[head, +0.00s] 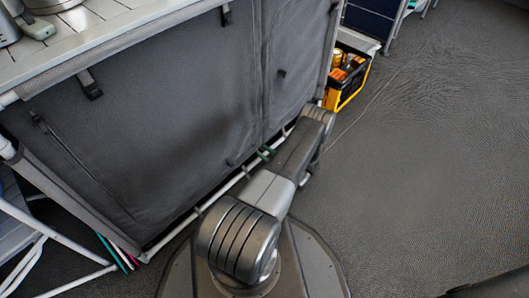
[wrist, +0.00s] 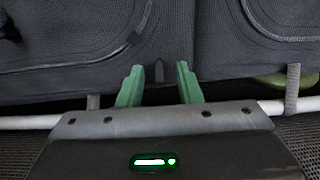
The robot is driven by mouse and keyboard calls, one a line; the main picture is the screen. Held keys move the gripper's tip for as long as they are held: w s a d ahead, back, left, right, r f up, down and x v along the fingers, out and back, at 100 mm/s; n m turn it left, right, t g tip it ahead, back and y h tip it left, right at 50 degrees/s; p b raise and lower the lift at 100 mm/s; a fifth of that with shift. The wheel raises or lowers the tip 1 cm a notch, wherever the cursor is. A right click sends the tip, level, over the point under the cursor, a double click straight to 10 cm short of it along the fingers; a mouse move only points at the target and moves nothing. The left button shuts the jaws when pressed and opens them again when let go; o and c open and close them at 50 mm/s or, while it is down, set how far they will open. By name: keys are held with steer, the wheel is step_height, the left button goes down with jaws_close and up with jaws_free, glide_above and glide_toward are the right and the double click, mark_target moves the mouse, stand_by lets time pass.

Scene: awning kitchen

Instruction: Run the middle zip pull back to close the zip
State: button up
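The grey fabric front of the kitchen unit (head: 150,110) carries curved zip lines. In the wrist view, my gripper (wrist: 159,78) has its two green fingers apart in front of the fabric (wrist: 90,35), low down near a white rail. A small dark upright tab (wrist: 159,72), probably a zip pull, shows between the fingers, and no contact with them is visible. Dark tabs hang on the front at lower middle (head: 232,163) and upper right (head: 283,73). I cannot tell which is the middle pull.
A white bottom rail (wrist: 30,122) runs beneath the fabric, with grey straps around it. A black and yellow crate (head: 347,82) stands at the unit's right end. A folding white frame (head: 30,225) stands at the left. The floor at right is open.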

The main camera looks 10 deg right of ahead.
steer(key=p+v, duration=0.3)
steer(key=v, duration=1)
steer(key=shift+s+d, duration=0.25)
steer(key=shift+s, duration=0.1)
